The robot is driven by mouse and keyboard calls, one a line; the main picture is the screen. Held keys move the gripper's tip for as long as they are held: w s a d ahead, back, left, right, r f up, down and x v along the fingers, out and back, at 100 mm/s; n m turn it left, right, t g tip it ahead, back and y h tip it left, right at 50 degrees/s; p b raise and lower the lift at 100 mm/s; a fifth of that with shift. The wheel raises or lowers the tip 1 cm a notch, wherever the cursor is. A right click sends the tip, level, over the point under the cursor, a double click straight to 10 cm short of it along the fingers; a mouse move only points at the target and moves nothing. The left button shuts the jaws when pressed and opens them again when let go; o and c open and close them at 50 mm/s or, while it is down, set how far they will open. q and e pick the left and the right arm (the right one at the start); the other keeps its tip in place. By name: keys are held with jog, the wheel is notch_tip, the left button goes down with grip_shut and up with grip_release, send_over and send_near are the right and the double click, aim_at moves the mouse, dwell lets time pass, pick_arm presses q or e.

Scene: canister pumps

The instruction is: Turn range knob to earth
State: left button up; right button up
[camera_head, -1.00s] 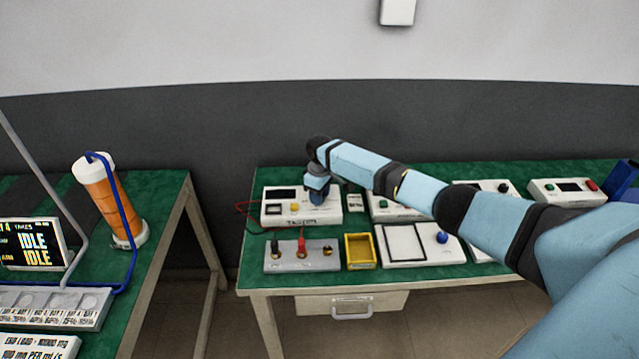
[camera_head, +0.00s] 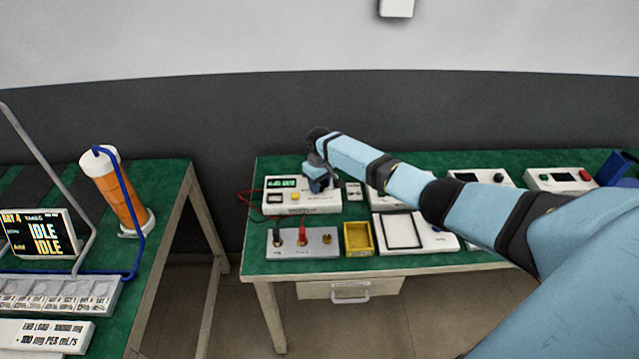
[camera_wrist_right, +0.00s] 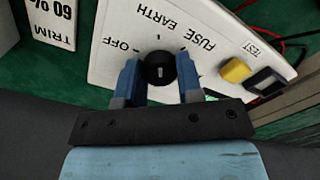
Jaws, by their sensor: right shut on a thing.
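The range knob (camera_wrist_right: 159,69) is black with a white pointer mark, on the white face of the tester (camera_wrist_right: 108,65). Labels OFF, EARTH and FUSE surround it in the right wrist view. The pointer mark runs nearly up-down there, roughly in line with the tick below EARTH; which end points is hard to tell. My right gripper (camera_wrist_right: 159,76) is shut on the knob, one blue finger on each side. In the head view the tester (camera_head: 318,207) stands at the table's back left with a lit green display (camera_head: 282,183); my right gripper (camera_head: 319,182) hides the knob.
A yellow button (camera_wrist_right: 235,70) marked TEST is beside the knob. A small TRIM card (camera_wrist_right: 49,20) is close by. A grey terminal block (camera_head: 315,248), a yellow tray (camera_head: 358,240) and a white framed panel (camera_head: 403,231) sit in front. Red leads (camera_head: 247,201) loop left.

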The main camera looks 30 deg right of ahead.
jog(key=o, duration=0.9)
notch_tip(320, 180, up, 14)
jog(key=shift+d+f, duration=0.1)
jog(key=shift+d, duration=0.05)
